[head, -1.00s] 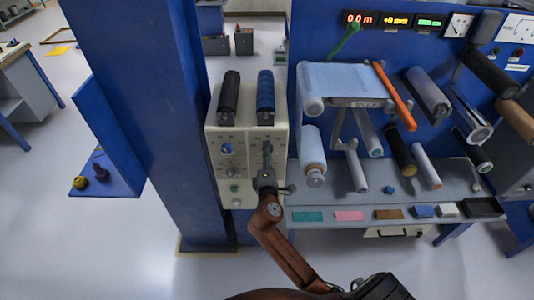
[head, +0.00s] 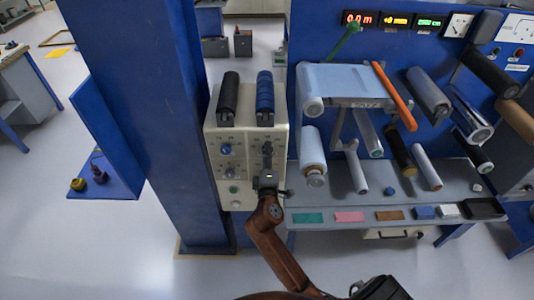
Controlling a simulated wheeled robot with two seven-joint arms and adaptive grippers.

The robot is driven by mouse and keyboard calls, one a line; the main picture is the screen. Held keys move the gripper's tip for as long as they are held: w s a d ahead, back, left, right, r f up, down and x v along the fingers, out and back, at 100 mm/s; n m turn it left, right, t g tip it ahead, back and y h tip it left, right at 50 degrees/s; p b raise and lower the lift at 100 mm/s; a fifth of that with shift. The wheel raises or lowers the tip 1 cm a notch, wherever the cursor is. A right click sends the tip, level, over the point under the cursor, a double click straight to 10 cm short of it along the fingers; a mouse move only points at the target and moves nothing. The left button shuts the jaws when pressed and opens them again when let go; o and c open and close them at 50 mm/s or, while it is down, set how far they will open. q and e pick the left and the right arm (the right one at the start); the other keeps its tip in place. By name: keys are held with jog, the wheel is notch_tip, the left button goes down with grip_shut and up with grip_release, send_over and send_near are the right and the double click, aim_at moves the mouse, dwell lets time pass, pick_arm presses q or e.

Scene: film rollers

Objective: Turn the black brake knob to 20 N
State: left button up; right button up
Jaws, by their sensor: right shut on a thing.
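The cream control box (head: 214,185) stands beside the blue column, with a blue knob (head: 226,150) on the left of its face. The black brake knob (head: 267,148) is on the right of the face, at the tips of my right gripper (head: 267,157) and mostly covered by it. My right gripper reaches up from below and is shut on this knob. The scale marks around it are too small to read. My left gripper is not in view.
To the right, a grey bench (head: 330,209) carries film rollers and colour samples. Displays (head: 397,21) glow above; the red one seems to read 0.0 m.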

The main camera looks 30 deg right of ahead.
jog(key=o, duration=1.2)
jog(key=shift+c, duration=0.2)
jog(key=v, duration=0.7)
jog(key=shift+s+a, duration=0.15)
jog(key=shift+s, duration=0.05)
